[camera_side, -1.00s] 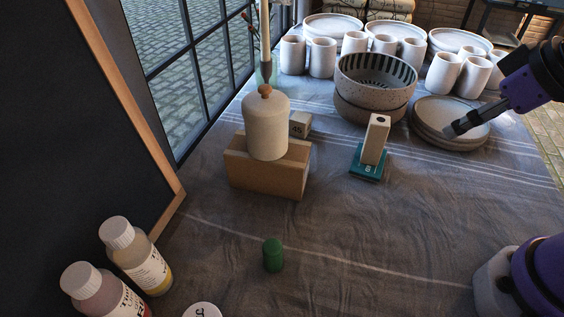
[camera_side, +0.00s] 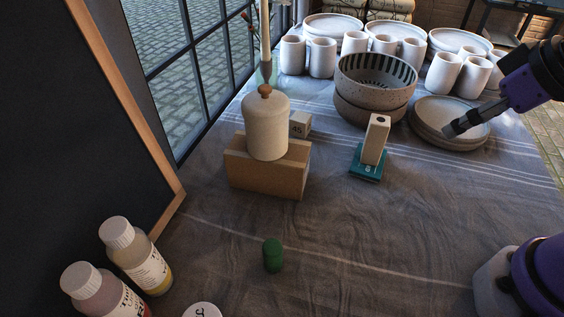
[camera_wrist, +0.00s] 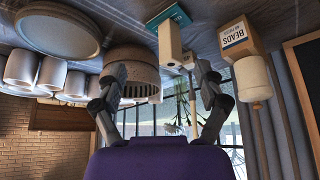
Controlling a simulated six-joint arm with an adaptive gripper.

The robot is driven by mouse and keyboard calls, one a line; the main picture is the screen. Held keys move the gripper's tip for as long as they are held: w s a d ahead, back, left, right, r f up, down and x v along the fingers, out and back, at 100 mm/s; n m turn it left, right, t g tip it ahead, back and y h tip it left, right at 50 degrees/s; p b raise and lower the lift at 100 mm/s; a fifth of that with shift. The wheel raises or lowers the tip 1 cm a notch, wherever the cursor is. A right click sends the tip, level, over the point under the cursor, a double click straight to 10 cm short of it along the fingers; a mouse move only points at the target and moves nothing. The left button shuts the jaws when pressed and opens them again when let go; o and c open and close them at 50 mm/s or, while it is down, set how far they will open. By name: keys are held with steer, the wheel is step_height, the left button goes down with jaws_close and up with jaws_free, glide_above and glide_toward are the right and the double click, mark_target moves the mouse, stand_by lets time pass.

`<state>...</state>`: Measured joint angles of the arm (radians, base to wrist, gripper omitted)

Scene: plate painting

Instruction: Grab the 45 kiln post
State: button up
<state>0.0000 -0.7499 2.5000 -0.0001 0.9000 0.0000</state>
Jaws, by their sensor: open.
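A small pale block marked 45 (camera_side: 299,124), the 45 kiln post, shows in the side view behind and right of a lidded cream jar. The jar and the box under it hide part of it. In the wrist view, a small pale block (camera_wrist: 188,60) beside the upright post looks like it, but no number is readable. My gripper (camera_side: 456,129) is over the stacked plates at the right, well apart from the 45 block. In the wrist view my gripper (camera_wrist: 160,84) has its fingers spread and holds nothing.
The cream jar (camera_side: 266,128) stands on a brown box (camera_side: 262,180). An upright pale post (camera_side: 371,146) stands on a teal base (camera_side: 367,172). Speckled bowls (camera_side: 357,104), plates (camera_side: 433,139) and mugs fill the back. A green piece (camera_side: 273,256) and bottles (camera_side: 145,262) are in front.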

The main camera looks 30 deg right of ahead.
steer(key=n+g+y, duration=0.2)
steer(key=n, duration=0.5)
glide_above(307, 118)
steer(key=s+d, duration=0.3)
steer(key=s, duration=0.2)
step_height(307, 118, down, 4)
steer(key=shift+y, duration=0.3)
steer(key=x, duration=0.2)
steer(key=w+x, duration=0.1)
steer(key=x, duration=0.5)
steer(key=shift+w+a+r, duration=0.15)
steer(key=shift+a+r, duration=0.1)
steer(key=x, duration=0.6)
steer(key=shift+d, duration=0.15)
steer(key=c, duration=1.3)
